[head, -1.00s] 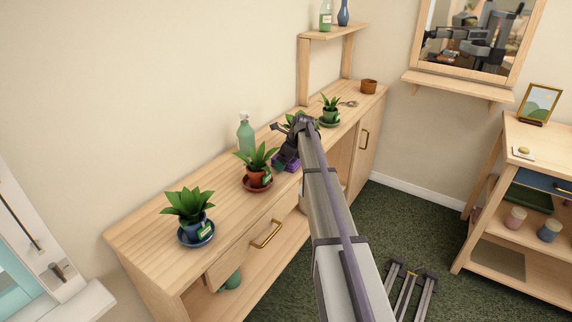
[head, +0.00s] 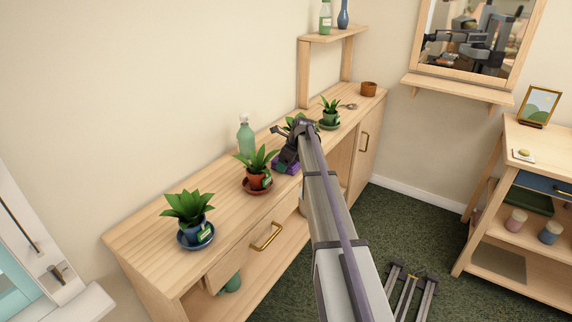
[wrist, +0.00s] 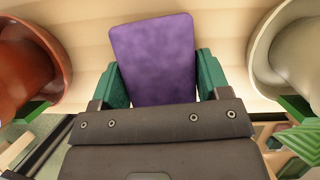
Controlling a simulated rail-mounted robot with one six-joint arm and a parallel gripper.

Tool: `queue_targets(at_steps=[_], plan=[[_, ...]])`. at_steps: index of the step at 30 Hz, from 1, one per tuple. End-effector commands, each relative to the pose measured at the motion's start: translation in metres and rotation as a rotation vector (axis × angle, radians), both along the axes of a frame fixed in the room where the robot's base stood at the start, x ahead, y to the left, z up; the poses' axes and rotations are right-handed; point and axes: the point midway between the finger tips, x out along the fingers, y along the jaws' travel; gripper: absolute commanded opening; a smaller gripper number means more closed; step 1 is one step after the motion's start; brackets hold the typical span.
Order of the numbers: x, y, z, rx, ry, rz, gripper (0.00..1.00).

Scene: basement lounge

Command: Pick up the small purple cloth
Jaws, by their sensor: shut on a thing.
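The small purple cloth (wrist: 152,55) lies between the green fingers of my gripper (wrist: 162,78) in the wrist view, one finger at each side of it. It looks like a flat, rounded rectangle just over the pale wood top. In the head view the purple cloth (head: 285,168) shows as a small patch under my gripper (head: 287,158), by the pot in the terracotta colour. My gripper is shut on the cloth. Whether the cloth is clear of the wood is hard to tell. My arm hides part of the area behind it.
On the long wooden cabinet (head: 150,240) stand a plant in a terracotta pot (head: 257,178), a plant in a blue pot (head: 193,228), a green bottle (head: 246,138) and a plant on a green saucer (head: 330,124). Pots flank my gripper closely on both sides.

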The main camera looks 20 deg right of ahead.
Motion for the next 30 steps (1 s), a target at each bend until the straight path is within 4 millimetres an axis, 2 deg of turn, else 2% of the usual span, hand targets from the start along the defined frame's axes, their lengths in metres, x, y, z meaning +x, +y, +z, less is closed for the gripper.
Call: queue_targets(at_steps=[5,12,15,18,24,25,30], plan=[[0.000,0.000,0.025,0.000,0.000,0.000,0.47],[0.000,0.000,0.086,0.000,0.000,0.000,0.47],[0.000,0.000,0.102,0.000,0.000,0.000,0.47],[0.000,0.000,0.107,0.000,0.000,0.000,0.47],[0.000,0.000,0.103,0.000,0.000,0.000,0.47],[0.000,0.000,0.103,0.000,0.000,0.000,0.69],[0.000,0.000,0.103,0.000,0.000,0.000,0.52]])
